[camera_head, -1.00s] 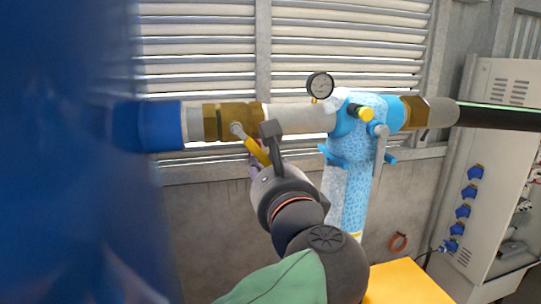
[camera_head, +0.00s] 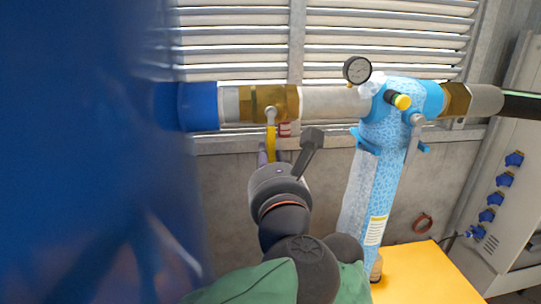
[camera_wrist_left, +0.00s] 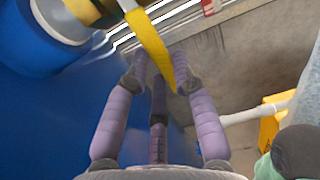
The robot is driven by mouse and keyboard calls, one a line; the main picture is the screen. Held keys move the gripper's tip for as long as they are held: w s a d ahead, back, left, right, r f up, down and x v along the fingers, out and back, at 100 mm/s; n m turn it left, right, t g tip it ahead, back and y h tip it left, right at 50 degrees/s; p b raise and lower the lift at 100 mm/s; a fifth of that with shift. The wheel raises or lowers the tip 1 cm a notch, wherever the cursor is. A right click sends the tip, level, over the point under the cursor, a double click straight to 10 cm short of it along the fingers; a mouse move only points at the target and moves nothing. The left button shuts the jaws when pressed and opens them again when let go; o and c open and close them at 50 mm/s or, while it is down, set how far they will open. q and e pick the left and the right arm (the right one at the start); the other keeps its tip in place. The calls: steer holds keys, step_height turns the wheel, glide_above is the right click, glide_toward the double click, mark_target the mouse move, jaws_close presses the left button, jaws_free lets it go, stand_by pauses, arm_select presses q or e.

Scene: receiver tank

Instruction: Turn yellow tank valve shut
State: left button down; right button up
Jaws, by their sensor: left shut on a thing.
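The yellow valve lever (camera_head: 271,143) hangs from a pivot on the brass valve body (camera_head: 288,101) in the horizontal pipe, beside the blue tank fitting. The lever points almost straight down, roughly square to the pipe. My left gripper (camera_head: 270,157) is at the lever's lower end, below the valve, with its fingers partly hidden by the wrist. In the left wrist view the purple fingers (camera_wrist_left: 158,82) are shut around the yellow lever (camera_wrist_left: 151,42), which slants between them. My right gripper is not in view.
The large blue tank (camera_head: 80,150) fills the left side. A pressure gauge (camera_head: 356,70) and a blue patterned vertical pipe (camera_head: 376,180) stand right of the valve. A yellow surface (camera_head: 425,275) lies at lower right, near a grey cabinet (camera_head: 500,225). A louvred wall is behind.

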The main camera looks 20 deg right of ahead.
arm_select(q)
steer(key=shift+f, duration=0.2)
stand_by(0.3)
steer(key=c, duration=1.1)
jaws_free()
steer(key=shift+a, duration=0.1)
steer(key=shift+o, duration=0.4)
steer(key=shift+w+a+r, duration=0.1)
steer(key=shift+w+a, duration=0.05)
steer(key=v, duration=1.2)
steer(key=shift+a, duration=0.1)
